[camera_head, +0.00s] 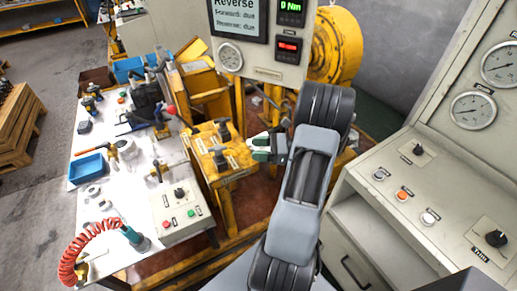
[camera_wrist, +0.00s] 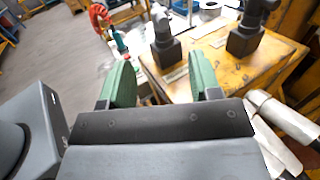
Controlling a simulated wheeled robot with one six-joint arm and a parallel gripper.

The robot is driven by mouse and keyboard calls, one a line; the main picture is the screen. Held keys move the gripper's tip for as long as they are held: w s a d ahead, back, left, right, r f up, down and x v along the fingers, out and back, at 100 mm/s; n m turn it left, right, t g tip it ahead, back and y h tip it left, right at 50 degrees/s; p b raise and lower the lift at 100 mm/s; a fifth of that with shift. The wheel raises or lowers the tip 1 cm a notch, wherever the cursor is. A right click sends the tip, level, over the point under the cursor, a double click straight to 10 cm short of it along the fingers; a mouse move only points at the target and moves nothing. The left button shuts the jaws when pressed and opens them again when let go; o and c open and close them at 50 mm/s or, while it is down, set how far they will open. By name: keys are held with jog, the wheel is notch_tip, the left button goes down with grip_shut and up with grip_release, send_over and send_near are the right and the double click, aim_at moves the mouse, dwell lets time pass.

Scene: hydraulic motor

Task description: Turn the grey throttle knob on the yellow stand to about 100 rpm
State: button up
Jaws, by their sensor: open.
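The yellow stand (camera_head: 238,172) carries two dark grey knobs on blocks. The near knob (camera_head: 218,158) is lower in the head view, and the far knob (camera_head: 224,130) is above it. I cannot tell from labels which one is the throttle. In the wrist view, the near knob (camera_wrist: 163,42) stands ahead between my finger directions, and the far knob (camera_wrist: 248,35) is to the right. My gripper (camera_head: 257,148) is open and empty, just right of the stand, apart from both knobs. Its green fingers (camera_wrist: 160,78) point toward the stand.
A white workbench (camera_head: 135,190) with tools, a blue tray (camera_head: 87,170) and a red coiled hose (camera_head: 85,240) lies left of the stand. A grey control console (camera_head: 400,180) is at the right. A display panel (camera_head: 262,50) reading 0 Nm stands behind.

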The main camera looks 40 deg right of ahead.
jog(key=a+n+g, duration=0.2)
jog(key=w+a+n+g+b, duration=0.1)
jog(key=a+n+g, duration=0.1)
jog(key=g, duration=0.1)
jog(key=a+n+g+b, duration=0.1)
jog(key=a+g, duration=0.1)
jog(key=g, duration=0.1)
jog(key=shift+w+a+r+n+h, duration=0.15)
jog(key=shift+a+r+n+h, duration=0.15)
jog(key=shift+r+n+h, duration=0.1)
jog(key=shift+c, duration=0.2)
notch_tip(320, 180, up, 13)
jog(key=g+h+b, duration=0.4)
jog(key=h+b, duration=0.3)
jog(key=h, duration=0.6)
send_over(217, 147)
notch_tip(217, 147, down, 13)
jog(key=b, duration=0.2)
jog(key=shift+f+b, duration=0.15)
jog(key=shift+b, duration=0.2)
jog(key=shift+c, duration=0.4)
